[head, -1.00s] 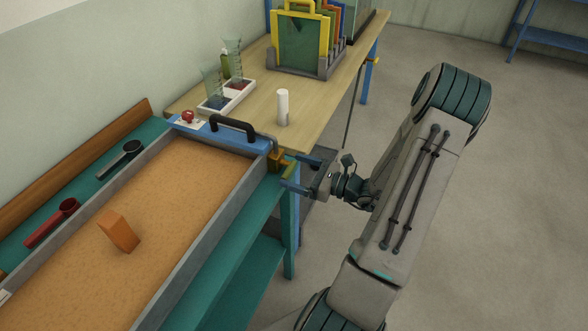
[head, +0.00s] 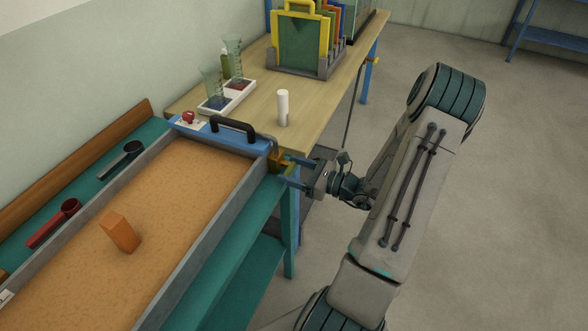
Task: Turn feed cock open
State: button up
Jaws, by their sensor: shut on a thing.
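The feed cock is a small brass valve (head: 276,158) with a yellow-green lever (head: 289,168). It sits at the far right corner of the sand-filled flume (head: 208,219), beside the blue end piece. My gripper (head: 287,168) reaches in from the right. Its blue fingers are shut on the lever, one finger on the far side and one on the near side. The fingers partly hide the lever, and its exact angle is hard to tell.
An orange block (head: 119,232) stands in the sand. The wooden table (head: 312,106) behind holds a white cylinder (head: 283,108), a beaker tray and a rack of coloured frames. Open floor lies right.

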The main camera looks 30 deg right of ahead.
jog(key=m+p, duration=0.1)
jog(key=p, duration=0.1)
jog(key=r+m+p, duration=0.1)
jog(key=m+p, duration=0.1)
jog(key=shift+w+d+r+m, duration=0.1)
jog(key=shift+d+m, duration=0.05)
jog(key=shift+m, duration=0.15)
jog(key=m+p, duration=0.2)
jog(key=m, duration=0.1)
jog(key=m+p, duration=0.1)
jog(key=p, duration=0.1)
jog(key=shift+w+d+r+m, duration=0.2)
jog(key=shift+w+d+m, duration=0.1)
jog(key=shift+d, duration=0.05)
jog(key=m+p, duration=0.2)
jog(key=m, duration=0.1)
jog(key=shift+w+d+m, duration=0.2)
jog(key=shift+d+m, duration=0.1)
jog(key=shift+w+d+f+m+p, duration=0.15)
jog(key=shift+m+p, duration=0.3)
jog(key=shift+m, duration=0.5)
jog(key=shift+w+d+r+m+p, duration=0.15)
jog(key=shift+m+p, duration=0.3)
jog(key=shift+m, duration=0.5)
jog(key=shift+d+f, duration=0.1)
jog(key=shift+f, duration=0.05)
jog(key=o, duration=1)
